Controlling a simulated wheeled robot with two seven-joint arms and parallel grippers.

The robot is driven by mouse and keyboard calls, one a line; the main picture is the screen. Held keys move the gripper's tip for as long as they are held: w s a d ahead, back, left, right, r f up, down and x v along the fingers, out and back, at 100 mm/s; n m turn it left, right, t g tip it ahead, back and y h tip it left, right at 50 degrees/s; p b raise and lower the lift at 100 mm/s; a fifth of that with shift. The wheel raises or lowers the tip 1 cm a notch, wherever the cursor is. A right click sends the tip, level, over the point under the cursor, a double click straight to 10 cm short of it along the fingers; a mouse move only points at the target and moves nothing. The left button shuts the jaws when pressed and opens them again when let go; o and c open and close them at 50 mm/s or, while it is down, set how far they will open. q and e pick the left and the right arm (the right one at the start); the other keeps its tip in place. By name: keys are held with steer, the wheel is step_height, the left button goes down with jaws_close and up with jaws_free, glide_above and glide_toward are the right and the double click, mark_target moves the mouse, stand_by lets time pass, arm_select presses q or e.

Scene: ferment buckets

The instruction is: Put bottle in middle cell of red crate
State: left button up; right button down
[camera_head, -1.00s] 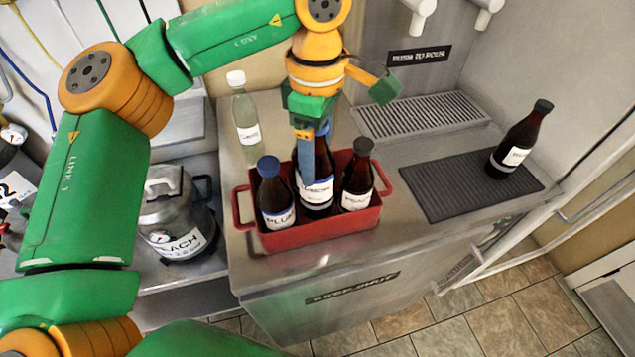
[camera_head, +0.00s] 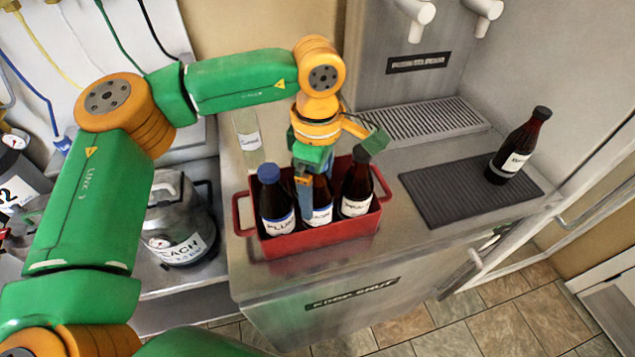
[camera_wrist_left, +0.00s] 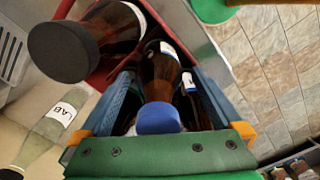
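The red crate (camera_head: 314,240) stands on the steel counter. A dark bottle (camera_head: 321,214) with a white label is down in its middle cell, between a blue-capped plum bottle (camera_head: 277,207) at left and a black-capped bottle (camera_head: 357,190) at right. My left gripper (camera_head: 304,190) reaches down over the middle bottle. The bottle's base is hidden in the crate. My right gripper is not in view.
A black-capped dark bottle (camera_head: 517,150) stands on the dark mat (camera_head: 450,190) at right. A pale clear bottle (camera_head: 248,137) is behind the crate, partly hidden by my arm. A metal keg (camera_head: 178,225) stands left. A drain grate (camera_head: 425,119) lies behind.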

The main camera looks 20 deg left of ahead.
arm_select(q)
steer(key=shift+r, duration=0.4)
step_height(320, 180, up, 12)
steer(key=shift+f, duration=0.25)
